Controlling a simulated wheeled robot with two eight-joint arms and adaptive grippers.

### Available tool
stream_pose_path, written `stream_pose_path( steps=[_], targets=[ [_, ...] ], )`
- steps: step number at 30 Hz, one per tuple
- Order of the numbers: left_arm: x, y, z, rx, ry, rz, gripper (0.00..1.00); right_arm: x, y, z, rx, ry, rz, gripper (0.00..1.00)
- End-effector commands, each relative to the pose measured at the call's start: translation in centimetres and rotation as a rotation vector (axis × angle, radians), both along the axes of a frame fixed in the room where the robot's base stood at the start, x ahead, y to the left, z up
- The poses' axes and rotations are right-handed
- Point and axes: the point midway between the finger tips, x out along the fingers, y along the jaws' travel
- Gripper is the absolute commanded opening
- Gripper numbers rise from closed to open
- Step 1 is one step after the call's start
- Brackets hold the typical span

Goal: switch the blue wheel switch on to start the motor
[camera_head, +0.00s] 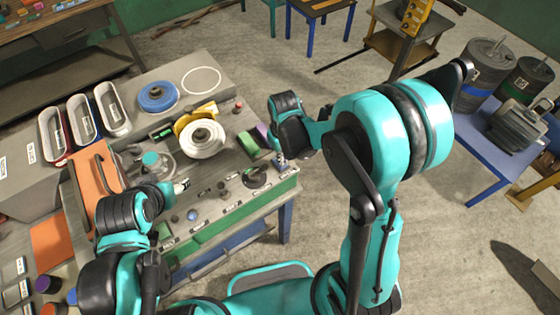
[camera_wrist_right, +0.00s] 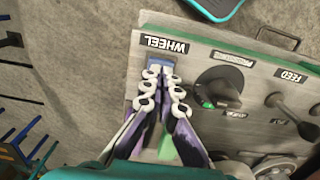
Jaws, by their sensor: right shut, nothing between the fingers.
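The blue wheel switch (camera_wrist_right: 160,67) shows in the right wrist view as a small blue patch just under the upside-down WHEEL label (camera_wrist_right: 165,44). My right gripper (camera_wrist_right: 161,88) is shut and empty, with its white-and-purple fingertips right at the switch and hiding part of it. Whether they touch it I cannot tell. In the head view the right gripper (camera_head: 281,161) points down at the right end of the bench's front panel. My left gripper (camera_head: 181,187) is over the left part of the bench. Its finger opening is too small to read.
Beside the switch are a black rotary knob (camera_wrist_right: 218,87) and a lever (camera_wrist_right: 290,108) near the FEED label. The bench also carries a cream wheel (camera_head: 202,138), a blue disc (camera_head: 158,97) and several trays. A blue table (camera_head: 478,150) with motors stands at right.

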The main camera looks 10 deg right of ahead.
Motion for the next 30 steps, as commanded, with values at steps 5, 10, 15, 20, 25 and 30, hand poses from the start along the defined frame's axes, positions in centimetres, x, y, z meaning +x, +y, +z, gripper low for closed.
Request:
stream_pose_path(
  steps=[5, 10, 15, 20, 25, 30],
  targets=[
    [0.0, 0.0, -0.3, 0.000, 0.000, 0.000, 0.56, 0.0, 0.0, -0.4, 0.000, 0.000, 0.000, 0.00],
    [0.0, 0.0, -0.6, 0.000, 0.000, 0.000, 0.56, 0.0, 0.0, -0.6, 0.000, 0.000, 0.000, 0.00],
    [0.0, 0.0, -0.8, 0.000, 0.000, 0.000, 0.56, 0.0, 0.0, -0.9, 0.000, 0.000, 0.000, 0.00],
    [0.0, 0.0, -1.0, 0.000, 0.000, 0.000, 0.56, 0.0, 0.0, -1.1, 0.000, 0.000, 0.000, 0.00],
    [0.0, 0.0, -1.3, 0.000, 0.000, 0.000, 0.56, 0.0, 0.0, -1.4, 0.000, 0.000, 0.000, 0.00],
    [0.0, 0.0, -1.5, 0.000, 0.000, 0.000, 0.56, 0.0, 0.0, -1.6, 0.000, 0.000, 0.000, 0.00]
  ],
)
